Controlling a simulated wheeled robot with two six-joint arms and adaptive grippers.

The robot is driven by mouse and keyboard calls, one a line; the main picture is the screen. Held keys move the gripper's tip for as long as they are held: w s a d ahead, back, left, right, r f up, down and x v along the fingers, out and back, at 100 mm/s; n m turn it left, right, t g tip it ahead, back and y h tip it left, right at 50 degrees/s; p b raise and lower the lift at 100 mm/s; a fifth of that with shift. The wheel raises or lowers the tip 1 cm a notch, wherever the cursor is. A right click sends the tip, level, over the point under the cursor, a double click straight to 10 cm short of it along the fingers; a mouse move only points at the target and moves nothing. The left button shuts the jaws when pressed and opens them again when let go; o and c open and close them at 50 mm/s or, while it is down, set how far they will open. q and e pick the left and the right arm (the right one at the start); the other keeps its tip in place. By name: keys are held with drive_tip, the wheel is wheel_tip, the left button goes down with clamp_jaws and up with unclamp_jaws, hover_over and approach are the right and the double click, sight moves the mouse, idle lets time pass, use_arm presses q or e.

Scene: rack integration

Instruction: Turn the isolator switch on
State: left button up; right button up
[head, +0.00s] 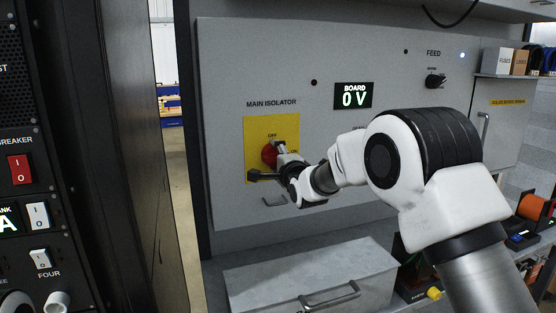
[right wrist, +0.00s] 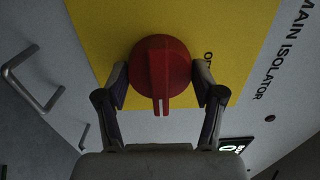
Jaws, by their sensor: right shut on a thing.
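The main isolator switch is a red rotary knob (head: 269,155) on a yellow plate (head: 256,126) on the grey panel's left side. In the right wrist view the knob (right wrist: 160,72) is large, with its ridge pointing toward the gripper's palm. My right gripper (head: 269,162) is at the knob, and in the right wrist view its fingers (right wrist: 161,88) are on the knob's two sides, shut on it. The "OFF" label shows above the knob in the head view; the other label is partly hidden by the gripper. The board display (head: 353,96) reads 0 V. My left gripper is not in view.
A dark rack with breaker switches (head: 20,169) stands close on the left. A grey drawer box (head: 310,274) with a handle lies below the panel. A black feed knob (head: 435,81) and a lit lamp (head: 462,55) are at the panel's upper right.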

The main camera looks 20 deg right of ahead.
drive_tip(key=shift+r, duration=0.3)
drive_tip(key=o, duration=0.9)
drive_tip(key=shift+c, duration=0.2)
drive_tip(key=o, duration=0.3)
drive_tip(key=shift+w+a+f, duration=0.1)
drive_tip(key=shift+w+a, duration=0.05)
drive_tip(key=shift+w+a+f, duration=0.1)
drive_tip(key=shift+a, duration=0.05)
drive_tip(key=shift+s+d, duration=0.2)
drive_tip(key=shift+s, duration=0.35)
drive_tip(key=s, duration=1.1)
drive_tip(key=shift+f, duration=0.1)
